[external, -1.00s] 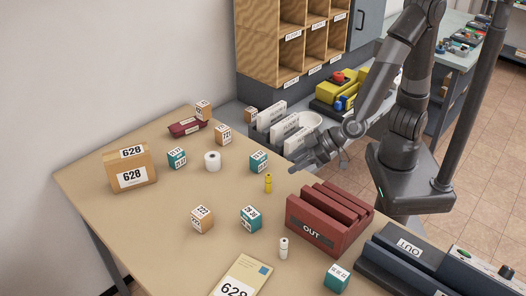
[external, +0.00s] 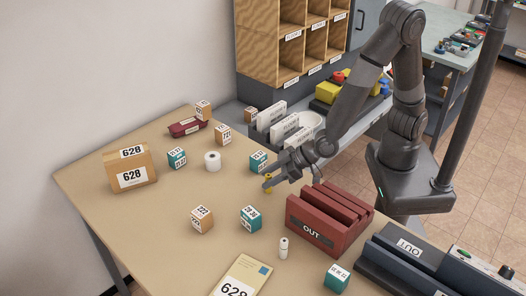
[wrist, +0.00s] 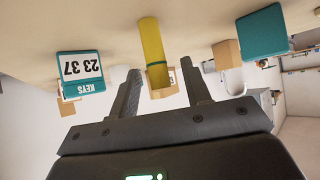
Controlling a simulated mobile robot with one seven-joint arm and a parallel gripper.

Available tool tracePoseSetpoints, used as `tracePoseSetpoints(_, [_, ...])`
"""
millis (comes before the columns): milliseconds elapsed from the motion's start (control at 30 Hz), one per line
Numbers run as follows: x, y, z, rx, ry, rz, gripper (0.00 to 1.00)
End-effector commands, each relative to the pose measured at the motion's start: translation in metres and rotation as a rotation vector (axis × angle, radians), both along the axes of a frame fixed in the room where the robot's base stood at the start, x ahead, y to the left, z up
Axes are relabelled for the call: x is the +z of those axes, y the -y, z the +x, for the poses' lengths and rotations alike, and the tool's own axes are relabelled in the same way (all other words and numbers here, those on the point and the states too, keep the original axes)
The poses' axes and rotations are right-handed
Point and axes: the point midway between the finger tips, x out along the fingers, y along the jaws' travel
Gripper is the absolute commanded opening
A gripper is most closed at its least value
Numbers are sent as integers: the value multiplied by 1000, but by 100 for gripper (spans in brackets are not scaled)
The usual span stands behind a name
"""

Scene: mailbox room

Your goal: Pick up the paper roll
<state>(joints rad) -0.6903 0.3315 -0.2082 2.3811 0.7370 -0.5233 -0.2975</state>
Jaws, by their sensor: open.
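The paper roll (external: 212,161) is a short white cylinder with a dark hole in its top. It stands upright on the table (external: 150,215), left of my gripper and apart from it. My gripper (external: 270,181) is low over the table beside a yellow cylinder (external: 268,186). In the wrist view, my gripper's two fingers (wrist: 165,88) are spread, and the upright yellow cylinder (wrist: 152,42) shows ahead between them, with nothing clearly held. I cannot tell for sure which shape in the wrist view is the roll.
A teal box (external: 258,161) stands close behind my gripper. Another teal box (external: 250,218) and a brown box (external: 202,220) stand in front. A large 628 box (external: 131,170) is at the left. The red OUT rack (external: 318,225) is right of the gripper.

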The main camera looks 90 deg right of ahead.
Motion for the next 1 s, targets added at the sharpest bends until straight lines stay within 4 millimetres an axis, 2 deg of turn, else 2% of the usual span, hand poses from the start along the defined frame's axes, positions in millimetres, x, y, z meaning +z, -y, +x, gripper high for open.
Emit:
tracePoseSetpoints(333, [-4, 0, 5, 1, 0, 1, 44])
tracePoseSetpoints(867, [-4, 0, 5, 1, 0, 1, 0])
tracePoseSetpoints(1000, [-3, 0, 5, 1, 0, 1, 0])
